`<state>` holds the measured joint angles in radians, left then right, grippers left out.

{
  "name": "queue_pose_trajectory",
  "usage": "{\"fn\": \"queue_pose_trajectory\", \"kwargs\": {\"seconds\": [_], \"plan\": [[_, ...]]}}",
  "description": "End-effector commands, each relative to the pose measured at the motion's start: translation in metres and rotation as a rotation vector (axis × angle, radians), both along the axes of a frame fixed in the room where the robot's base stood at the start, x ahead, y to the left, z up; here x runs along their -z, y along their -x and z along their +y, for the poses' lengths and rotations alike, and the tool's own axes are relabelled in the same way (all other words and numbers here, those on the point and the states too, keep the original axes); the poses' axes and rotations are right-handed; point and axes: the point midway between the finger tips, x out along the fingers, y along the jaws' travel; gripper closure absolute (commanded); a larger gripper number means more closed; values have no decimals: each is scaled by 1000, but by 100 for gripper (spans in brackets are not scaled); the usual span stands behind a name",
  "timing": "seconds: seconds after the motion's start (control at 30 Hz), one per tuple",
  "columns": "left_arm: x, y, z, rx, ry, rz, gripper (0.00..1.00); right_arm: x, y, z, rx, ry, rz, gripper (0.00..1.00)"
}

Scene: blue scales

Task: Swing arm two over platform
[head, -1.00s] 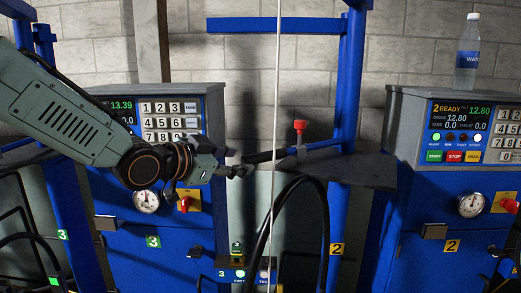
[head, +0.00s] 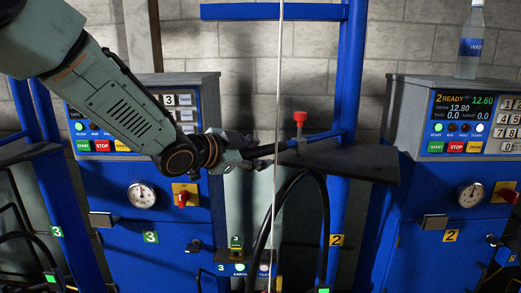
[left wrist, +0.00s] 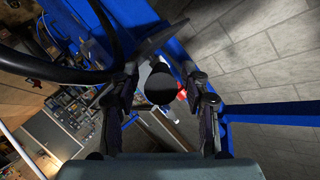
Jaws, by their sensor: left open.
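The blue swing arm (head: 322,136) reaches left from the post marked 2, across the dark grey platform (head: 368,166). A red-topped knob (head: 299,117) stands near its inner end. Its black handle is mostly hidden by my left gripper in the head view. My left gripper (head: 262,158) is at the handle end. In the left wrist view, my left gripper (left wrist: 161,75) has its fingers apart, with the dark round handle end (left wrist: 160,87) between them. I cannot tell whether they touch it. My right gripper is not in view.
Blue scale 3 (head: 160,240) stands behind my left arm, and blue scale 2 (head: 440,265) is at right with a water bottle (head: 471,40) on top. A thin pale cable (head: 278,80) hangs in front of the gripper area. A black hose (head: 322,205) loops below the platform.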

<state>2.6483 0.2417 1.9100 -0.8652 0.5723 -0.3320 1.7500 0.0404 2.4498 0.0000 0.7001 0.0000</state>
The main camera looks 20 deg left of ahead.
Motion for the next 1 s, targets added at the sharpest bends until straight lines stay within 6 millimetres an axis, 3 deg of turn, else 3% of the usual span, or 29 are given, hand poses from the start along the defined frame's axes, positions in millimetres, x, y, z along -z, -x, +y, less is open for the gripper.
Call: {"fn": "queue_pose_trajectory", "kwargs": {"seconds": [0.2,0.53,1.0], "plan": [[5,-18,-6,2,0,0,53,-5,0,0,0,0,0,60],[6,-21,-6,1,1,-1,53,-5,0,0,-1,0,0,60],[5,-20,-6,1,2,-3,93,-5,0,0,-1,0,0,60]]}}
